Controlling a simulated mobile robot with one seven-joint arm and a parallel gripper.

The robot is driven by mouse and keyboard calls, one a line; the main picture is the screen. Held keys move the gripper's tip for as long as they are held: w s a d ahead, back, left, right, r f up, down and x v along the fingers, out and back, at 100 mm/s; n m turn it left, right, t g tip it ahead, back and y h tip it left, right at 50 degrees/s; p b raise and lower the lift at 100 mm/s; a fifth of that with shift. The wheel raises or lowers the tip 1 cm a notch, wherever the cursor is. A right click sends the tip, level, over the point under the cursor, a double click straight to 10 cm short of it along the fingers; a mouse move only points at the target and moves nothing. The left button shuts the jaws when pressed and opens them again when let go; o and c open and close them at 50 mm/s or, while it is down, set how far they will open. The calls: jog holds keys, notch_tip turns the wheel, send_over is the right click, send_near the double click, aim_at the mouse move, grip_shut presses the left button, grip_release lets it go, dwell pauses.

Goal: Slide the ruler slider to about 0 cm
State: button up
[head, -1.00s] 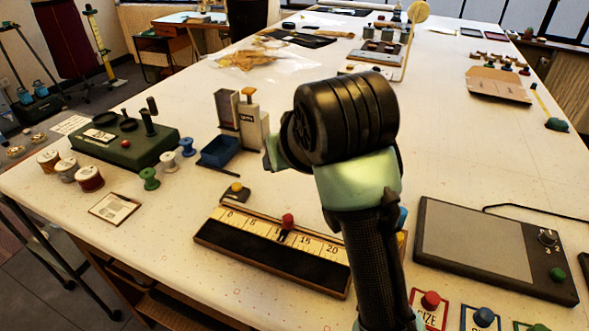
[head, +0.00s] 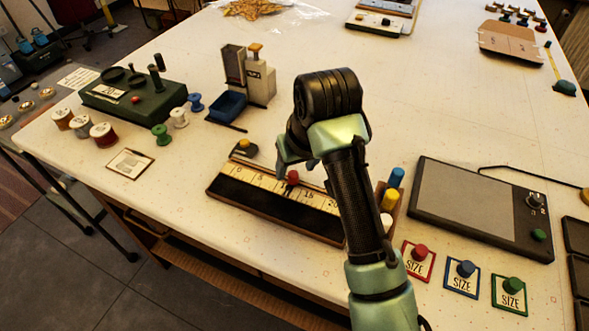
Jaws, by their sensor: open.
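The ruler (head: 271,209) is a dark bar with a pale scale strip, lying near the table's front edge, its 0 mark at the left end. Its slider has a red knob (head: 292,177) and stands near the 10 mark, which it partly hides. My gripper (head: 297,164) is open and empty, its fingers pointing down just above and behind the red knob. I cannot tell whether a finger touches the knob.
A dark piece with a yellow knob (head: 244,144) sits behind the ruler's 0 end. A blue tray (head: 226,106) and spools stand further left. Coloured cylinders (head: 391,192) stand right of my arm. A grey tablet (head: 478,205) lies at right.

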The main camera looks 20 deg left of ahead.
aim_at(293, 178)
jog(key=shift+x, duration=1.35)
grip_shut()
dwell(0.4)
